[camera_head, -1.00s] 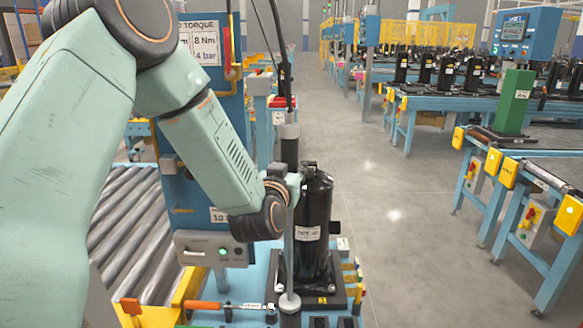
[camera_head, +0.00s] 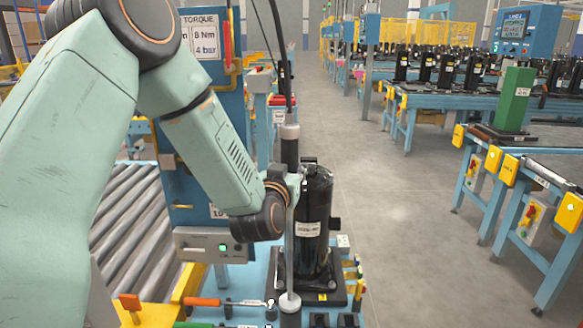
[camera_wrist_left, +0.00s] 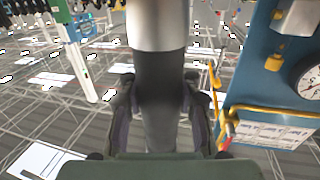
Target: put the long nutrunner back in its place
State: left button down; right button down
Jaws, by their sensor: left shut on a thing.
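The long nutrunner (camera_head: 289,150) is a slim dark upright tool with a pale grey collar, hanging from black cables. A thin grey shaft runs down beside the black compressor (camera_head: 313,225) to a pale disc (camera_head: 290,302). My left gripper (camera_head: 291,187) is shut around the nutrunner's body; the wrist partly hides it in the head view. In the left wrist view the nutrunner (camera_wrist_left: 162,95) stands between both fingers (camera_wrist_left: 160,110), its pale collar above them. The holder for the nutrunner cannot be made out. My right gripper is in neither view.
A blue panel with a torque sign (camera_head: 201,36) stands left of the nutrunner. A roller conveyor (camera_head: 130,225) lies at left. Orange-handled and green-handled tools (camera_head: 203,302) lie at the front. Blue conveyors with compressors (camera_head: 470,90) stand at right; the floor between is clear.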

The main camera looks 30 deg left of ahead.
pick_arm(q)
jog(key=shift+f+b, duration=0.4)
dwell(0.3)
jog(key=c, duration=1.5)
grip_release()
jog(key=o, duration=0.4)
jog(key=shift+s+d, duration=0.1)
jog(key=shift+o, duration=1.2)
jog(key=shift+f, duration=0.1)
jog(key=shift+f, duration=0.2)
jog(key=shift+s+r, duration=0.1)
jog(key=shift+s, duration=0.2)
jog(key=v, duration=1.1)
jog(key=shift+s+r, duration=0.1)
